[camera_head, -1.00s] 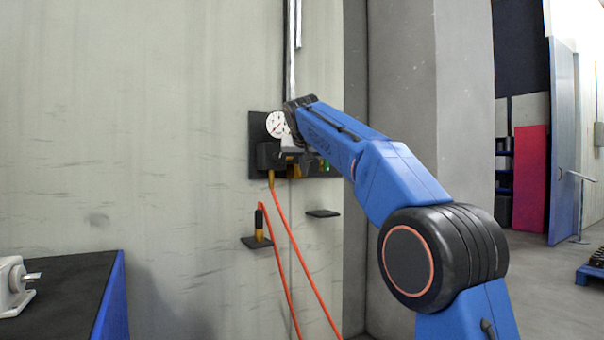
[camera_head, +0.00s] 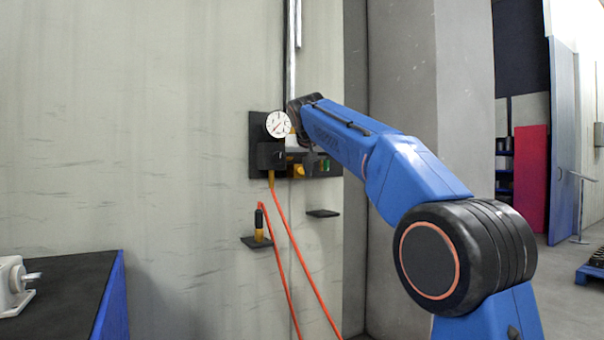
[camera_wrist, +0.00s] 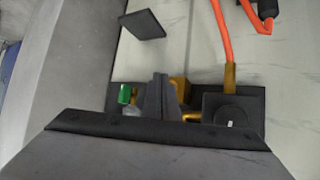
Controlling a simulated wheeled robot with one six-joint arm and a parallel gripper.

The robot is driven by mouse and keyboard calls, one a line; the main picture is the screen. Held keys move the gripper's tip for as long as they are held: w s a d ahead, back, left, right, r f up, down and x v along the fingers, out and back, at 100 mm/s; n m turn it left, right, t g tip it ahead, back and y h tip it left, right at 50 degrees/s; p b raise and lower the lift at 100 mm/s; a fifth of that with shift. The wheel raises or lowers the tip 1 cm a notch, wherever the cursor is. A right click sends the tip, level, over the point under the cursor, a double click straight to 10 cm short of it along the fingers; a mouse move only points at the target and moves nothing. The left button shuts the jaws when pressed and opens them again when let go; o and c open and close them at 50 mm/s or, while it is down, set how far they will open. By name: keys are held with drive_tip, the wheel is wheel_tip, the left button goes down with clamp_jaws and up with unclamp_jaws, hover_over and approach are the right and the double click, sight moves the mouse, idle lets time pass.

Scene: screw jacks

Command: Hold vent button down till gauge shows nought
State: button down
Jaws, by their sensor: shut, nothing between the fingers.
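The gauge (camera_head: 278,124) is a small round white dial with a reddish needle, on a dark panel on the wall; its reading is too small to tell. Below it is a black block (camera_head: 270,156), which also shows in the wrist view (camera_wrist: 245,104) with a round dark knob bearing a white mark. To its right are brass fittings (camera_head: 298,171) and a green part (camera_head: 326,165). I cannot tell which part is the vent button. My gripper (camera_wrist: 160,92) is shut and empty, its fingers in front of the brass fittings, between the green part and the black block. Contact cannot be told.
An orange hose (camera_head: 300,255) hangs from the block and loops to a coupling on a small dark shelf (camera_head: 256,242). Another small shelf (camera_head: 323,213) is bare. A dark-topped bench (camera_head: 70,285) stands at left. A concrete pillar (camera_head: 405,90) rises at right.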

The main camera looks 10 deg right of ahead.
drive_tip(key=shift+s+d, duration=0.25)
drive_tip(key=shift+s, duration=0.45)
drive_tip(key=shift+s+d, duration=0.2)
drive_tip(key=shift+s, duration=0.55)
drive_tip(key=shift+s+d, duration=0.25)
drive_tip(key=shift+s, duration=0.45)
drive_tip(key=s+d+f+n+g+y, duration=0.1)
drive_tip(key=s+d+f+g, duration=0.15)
drive_tip(key=s+f, duration=0.9)
drive_tip(key=s+d+f+n+g, duration=0.1)
drive_tip(key=s+d+f, duration=0.2)
drive_tip(key=s+f, duration=0.9)
drive_tip(key=s+f+g, duration=0.1)
drive_tip(key=s+f, duration=1.1)
drive_tip(key=s, duration=0.2)
drive_tip(key=s+f+g+y, duration=0.1)
drive_tip(key=s+f, duration=1.1)
drive_tip(key=s, duration=0.2)
drive_tip(key=shift+s, duration=0.2)
drive_tip(key=shift+d+r, duration=0.1)
